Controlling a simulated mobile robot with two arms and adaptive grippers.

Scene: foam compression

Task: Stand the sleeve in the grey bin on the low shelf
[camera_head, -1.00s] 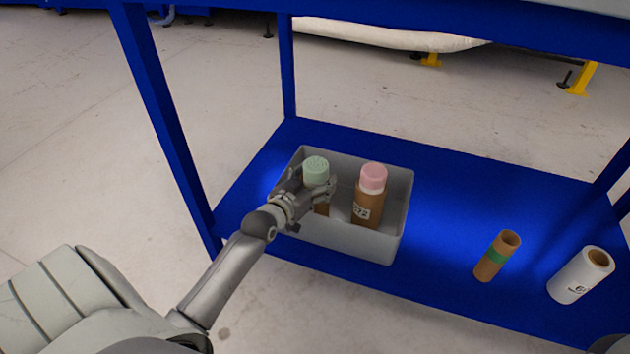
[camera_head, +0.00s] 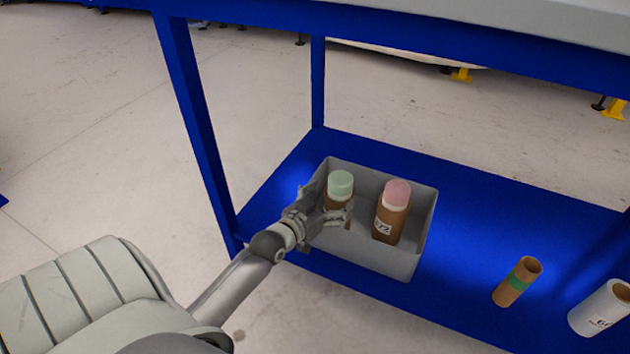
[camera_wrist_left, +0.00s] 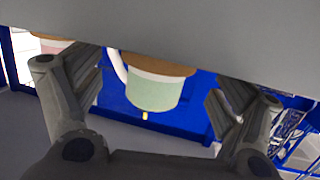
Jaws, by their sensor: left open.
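The grey bin (camera_head: 418,240) sits on the blue low shelf (camera_head: 465,215). A brown sleeve with a white rim and pale green top (camera_head: 341,184) stands upright at the bin's left side. A similar sleeve with a pink top (camera_head: 391,222) and printed label stands upright to its right. My left gripper (camera_head: 331,212) is open at the bin's near left, in front of the green-topped sleeve and hiding part of its lower body. In the left wrist view, the green-topped sleeve (camera_wrist_left: 150,92) shows between the spread fingers, with a gap on each side. My right gripper is not in view.
A brown tube with a green band (camera_head: 517,283) and a white tube (camera_head: 600,308) stand on the shelf right of the bin. A blue post (camera_head: 195,110) rises at the shelf's near left corner. The tabletop (camera_head: 480,20) is above. Shelf room is clear between bin and brown tube.

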